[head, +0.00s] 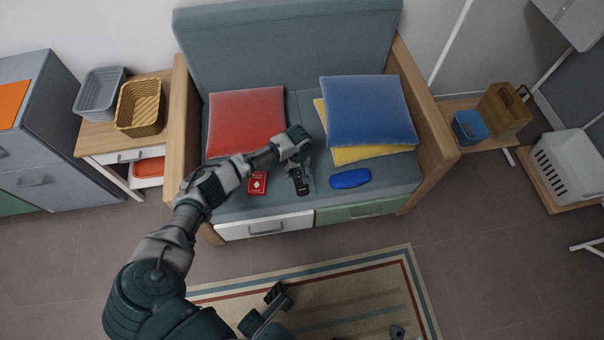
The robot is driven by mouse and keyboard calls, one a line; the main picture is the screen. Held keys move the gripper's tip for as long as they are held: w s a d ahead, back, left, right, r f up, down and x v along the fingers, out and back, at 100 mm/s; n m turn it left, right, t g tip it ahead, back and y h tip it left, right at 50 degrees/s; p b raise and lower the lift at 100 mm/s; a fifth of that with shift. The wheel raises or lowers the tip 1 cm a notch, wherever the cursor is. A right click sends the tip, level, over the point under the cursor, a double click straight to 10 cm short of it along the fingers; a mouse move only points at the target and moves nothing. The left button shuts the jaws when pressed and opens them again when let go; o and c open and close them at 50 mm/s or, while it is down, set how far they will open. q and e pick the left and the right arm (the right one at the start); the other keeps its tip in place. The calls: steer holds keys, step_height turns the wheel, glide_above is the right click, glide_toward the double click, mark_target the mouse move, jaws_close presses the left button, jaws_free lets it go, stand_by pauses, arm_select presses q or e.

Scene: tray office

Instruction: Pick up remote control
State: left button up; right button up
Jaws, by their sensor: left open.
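The black remote control (301,186) lies on the grey-blue sofa seat (322,194), near its front edge and left of the blue case. My left gripper (297,167) reaches in over the seat from the left. Its fingers are open and point down at the far end of the remote, partly hiding it. I cannot tell whether the fingers touch the remote.
A red card box (257,183) lies left of the remote, and a blue case (350,179) lies to its right. A red cushion (246,118), a blue cushion (368,110) and a yellow cushion (365,155) rest behind. Wooden armrests (421,100) bound the seat.

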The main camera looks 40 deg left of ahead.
arm_select(q)
steer(key=shift+f, duration=0.8)
steer(key=shift+r, duration=0.1)
steer(key=shift+a, duration=0.15)
steer(key=shift+c, duration=1.4)
steer(key=c, duration=0.8)
steer(key=shift+c, duration=1)
steer(key=shift+r, duration=0.1)
